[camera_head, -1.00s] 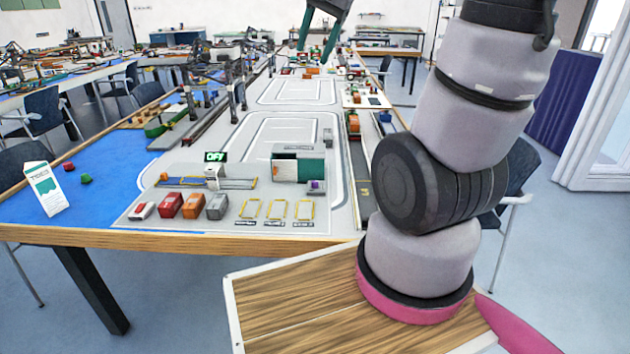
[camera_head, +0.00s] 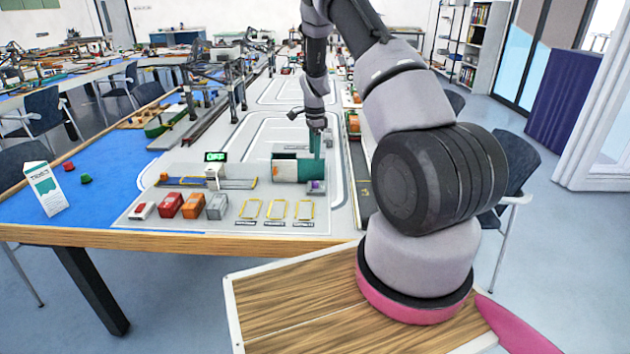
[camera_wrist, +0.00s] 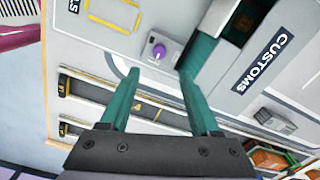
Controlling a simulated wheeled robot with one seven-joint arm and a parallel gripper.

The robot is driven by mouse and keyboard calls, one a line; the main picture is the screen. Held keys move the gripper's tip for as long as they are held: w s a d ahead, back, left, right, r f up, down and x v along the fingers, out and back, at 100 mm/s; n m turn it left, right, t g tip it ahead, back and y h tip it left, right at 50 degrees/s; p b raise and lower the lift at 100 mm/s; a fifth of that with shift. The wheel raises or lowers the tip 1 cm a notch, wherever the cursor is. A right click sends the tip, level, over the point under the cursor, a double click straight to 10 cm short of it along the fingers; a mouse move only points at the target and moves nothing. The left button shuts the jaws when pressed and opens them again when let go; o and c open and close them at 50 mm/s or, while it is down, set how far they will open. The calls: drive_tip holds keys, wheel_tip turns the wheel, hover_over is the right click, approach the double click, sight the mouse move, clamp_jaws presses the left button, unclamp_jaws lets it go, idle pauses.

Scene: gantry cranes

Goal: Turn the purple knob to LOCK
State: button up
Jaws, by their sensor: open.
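The small purple knob (camera_wrist: 159,51) sits on a light grey base plate (camera_wrist: 152,62) on the table board, upper middle in the wrist view. In the head view the purple knob (camera_head: 316,186) is small, at the front right corner of the teal and white customs building (camera_head: 286,169). My gripper (camera_wrist: 160,85) has two teal fingers spread apart with nothing between them. In the head view my gripper (camera_head: 316,148) points down just above and behind the knob, by the building's right end. The knob's lettering is too small to read.
The customs building, labelled CUSTOMS (camera_wrist: 262,60), stands close beside the right finger in the wrist view. Red, orange and grey containers (camera_head: 193,206) stand at the front left. Yellow-outlined pads (camera_head: 277,210) are empty. A white carton (camera_head: 44,188) stands on the left.

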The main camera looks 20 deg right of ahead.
sight(315, 182)
wheel_tip(315, 182, down, 12)
drive_tip(key=shift+d+f, duration=0.1)
idle(0.5)
clamp_jaws()
